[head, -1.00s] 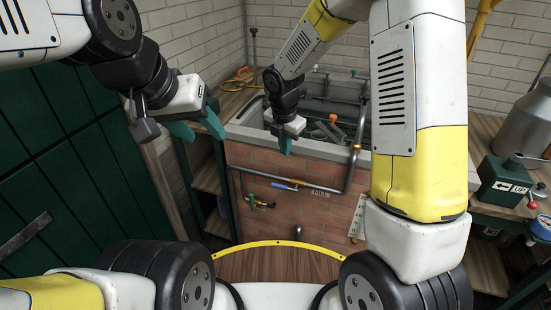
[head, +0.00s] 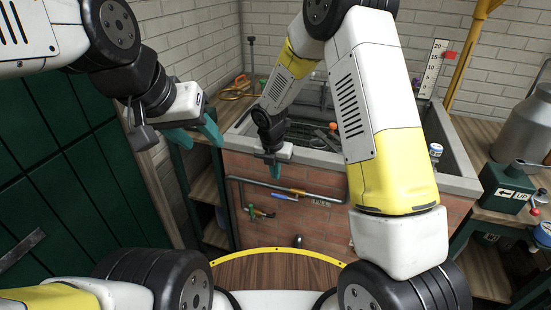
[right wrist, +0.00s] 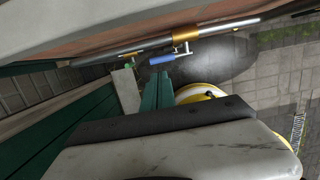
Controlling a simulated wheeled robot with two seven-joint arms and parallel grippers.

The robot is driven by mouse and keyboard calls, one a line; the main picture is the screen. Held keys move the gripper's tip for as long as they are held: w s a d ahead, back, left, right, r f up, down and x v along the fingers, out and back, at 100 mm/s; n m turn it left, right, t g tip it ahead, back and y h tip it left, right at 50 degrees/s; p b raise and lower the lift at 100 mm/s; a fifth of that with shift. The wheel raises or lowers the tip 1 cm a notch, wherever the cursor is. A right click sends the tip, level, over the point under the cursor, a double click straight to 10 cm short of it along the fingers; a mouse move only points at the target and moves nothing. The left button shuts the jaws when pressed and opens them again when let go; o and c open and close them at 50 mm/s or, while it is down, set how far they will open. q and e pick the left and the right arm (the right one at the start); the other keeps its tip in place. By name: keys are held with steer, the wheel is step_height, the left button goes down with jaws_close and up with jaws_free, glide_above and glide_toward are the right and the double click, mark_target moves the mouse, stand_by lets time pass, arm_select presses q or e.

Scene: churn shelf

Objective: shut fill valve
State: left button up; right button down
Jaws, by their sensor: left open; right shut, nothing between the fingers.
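A blue-handled lever (head: 285,197) hangs just below a pipe (head: 248,183) on the brick front of the tank and lies roughly along it. In the right wrist view the blue handle (right wrist: 162,59) and brass body (right wrist: 186,42) lie beyond my finger. My right gripper (head: 275,171) is shut and empty, pointing down in front of the tank's rim, above the lever and apart from it. My left gripper (head: 205,135) is open and empty, left of the tank.
A small green-handled tap (head: 262,212) sits lower left of the lever. Wooden shelves (head: 208,190) stand left of the tank. A yellow curved rail (head: 277,250) crosses the front.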

mark_target(277, 195)
steer(key=f, duration=0.3)
steer(key=w+f, duration=0.1)
steer(key=f, duration=0.2)
steer(key=w+f, duration=0.1)
steer(key=f, duration=0.3)
steer(key=shift+d, duration=0.3)
steer(key=shift+s+f, duration=0.1)
steer(key=shift+f, duration=0.05)
